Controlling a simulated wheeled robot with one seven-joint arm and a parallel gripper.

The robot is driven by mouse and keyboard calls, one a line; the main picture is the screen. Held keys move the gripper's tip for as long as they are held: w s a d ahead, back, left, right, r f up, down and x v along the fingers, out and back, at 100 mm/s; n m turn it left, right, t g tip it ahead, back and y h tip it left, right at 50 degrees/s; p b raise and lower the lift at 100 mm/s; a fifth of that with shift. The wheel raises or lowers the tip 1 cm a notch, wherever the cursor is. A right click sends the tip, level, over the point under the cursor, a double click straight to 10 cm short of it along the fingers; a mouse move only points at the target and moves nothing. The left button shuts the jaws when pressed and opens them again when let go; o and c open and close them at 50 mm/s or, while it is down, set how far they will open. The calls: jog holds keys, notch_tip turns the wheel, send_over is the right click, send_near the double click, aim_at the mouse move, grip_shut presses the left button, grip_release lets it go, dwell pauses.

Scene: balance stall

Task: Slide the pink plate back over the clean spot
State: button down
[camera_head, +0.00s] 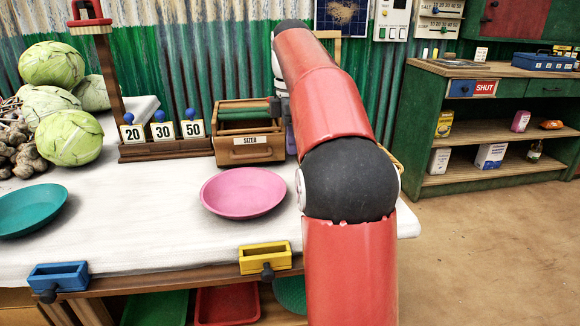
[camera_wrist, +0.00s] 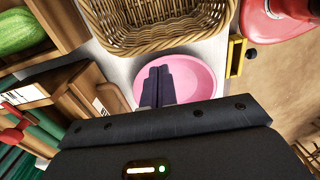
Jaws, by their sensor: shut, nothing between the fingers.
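The pink plate (camera_head: 243,193) lies flat on the white tabletop (camera_head: 130,208), in front of the wooden box marked SIZED and left of my arm. In the wrist view the pink plate (camera_wrist: 198,72) shows behind my fingers, which cover part of it. My gripper (camera_wrist: 159,72) is shut and empty; its dark fingers stand side by side over the plate in that picture. I cannot tell whether they touch it. In the head view my arm hides most of the gripper. I cannot make out a clean spot on the tabletop in either view.
A wicker basket (camera_wrist: 152,47) stands close to the plate, mostly hidden behind my arm in the head view. The wooden box (camera_head: 248,148) and number cards (camera_head: 163,130) stand behind. A teal plate (camera_head: 32,208) lies left. Bare tabletop separates the plates.

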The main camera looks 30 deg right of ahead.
notch_tip(320, 180, down, 10)
jog(key=shift+a+r+b, duration=0.1)
jog(key=shift+r+b, duration=0.1)
jog(key=shift+b, duration=1.05)
